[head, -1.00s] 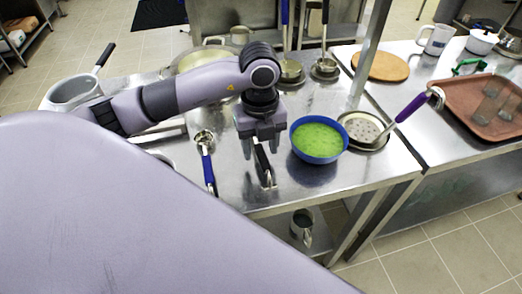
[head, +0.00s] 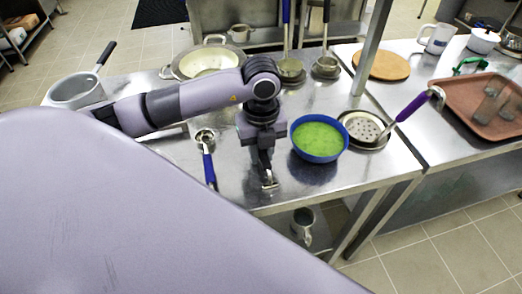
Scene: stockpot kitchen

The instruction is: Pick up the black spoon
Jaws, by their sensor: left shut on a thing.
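The black spoon (head: 269,182) lies on the steel table near its front edge, left of the blue bowl. Only its shiny metal end shows below the fingers; its black handle is mostly hidden by my gripper. My left gripper (head: 265,166) points down over the spoon and is shut on it at the handle. The spoon looks to be at table height; I cannot tell whether it touches the table. My right gripper is not in view.
A blue bowl of green soup (head: 318,138) stands close on the right. A blue-handled ladle (head: 208,163) lies to the left. A purple-handled skimmer (head: 364,127) is right of the bowl. Pots stand behind my arm. The table's front edge (head: 330,195) is close.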

